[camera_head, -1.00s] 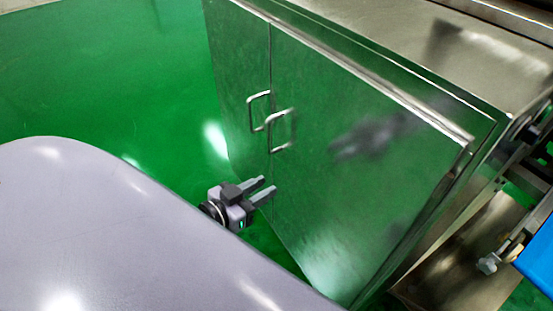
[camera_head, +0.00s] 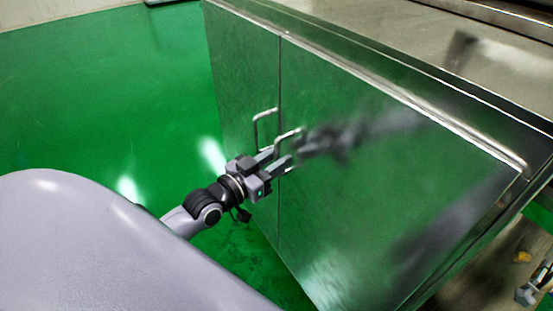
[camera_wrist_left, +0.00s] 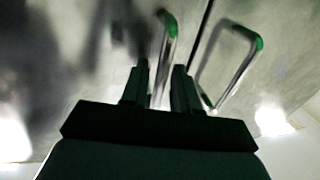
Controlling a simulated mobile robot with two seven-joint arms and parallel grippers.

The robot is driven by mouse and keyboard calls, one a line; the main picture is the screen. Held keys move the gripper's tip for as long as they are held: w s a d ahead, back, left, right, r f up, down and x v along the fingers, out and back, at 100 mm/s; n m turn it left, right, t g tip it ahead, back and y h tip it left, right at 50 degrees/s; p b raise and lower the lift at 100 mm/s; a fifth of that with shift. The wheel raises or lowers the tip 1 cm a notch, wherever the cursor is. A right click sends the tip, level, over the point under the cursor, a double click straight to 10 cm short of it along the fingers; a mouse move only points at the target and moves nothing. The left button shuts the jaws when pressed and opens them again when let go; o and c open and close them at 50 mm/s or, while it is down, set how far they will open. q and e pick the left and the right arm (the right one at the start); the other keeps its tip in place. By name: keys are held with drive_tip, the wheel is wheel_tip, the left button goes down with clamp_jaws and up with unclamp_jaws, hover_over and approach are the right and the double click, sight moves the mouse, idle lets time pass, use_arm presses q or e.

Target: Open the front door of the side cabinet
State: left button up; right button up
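The side cabinet (camera_head: 400,170) is shiny metal with two closed doors: a narrower-looking left door (camera_head: 235,70) and a larger-looking right door (camera_head: 370,190). The left door has a U-shaped handle (camera_head: 256,130). The right door has a matching handle (camera_head: 290,133), partly hidden by my fingers. My left gripper (camera_head: 281,158) is open at the right door's handle. In the left wrist view, one handle (camera_wrist_left: 168,42) runs between the two separated fingers (camera_wrist_left: 160,85), with no clear contact; the other handle (camera_wrist_left: 228,65) stands to the right.
The green floor (camera_head: 100,90) to the left of the cabinet is clear. The cabinet's metal top (camera_head: 480,60) lies at the upper right. Some metal parts (camera_head: 530,290) show at the lower right edge.

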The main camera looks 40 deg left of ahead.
use_arm(q)
drive_tip(key=shift+w, duration=0.1)
clamp_jaws()
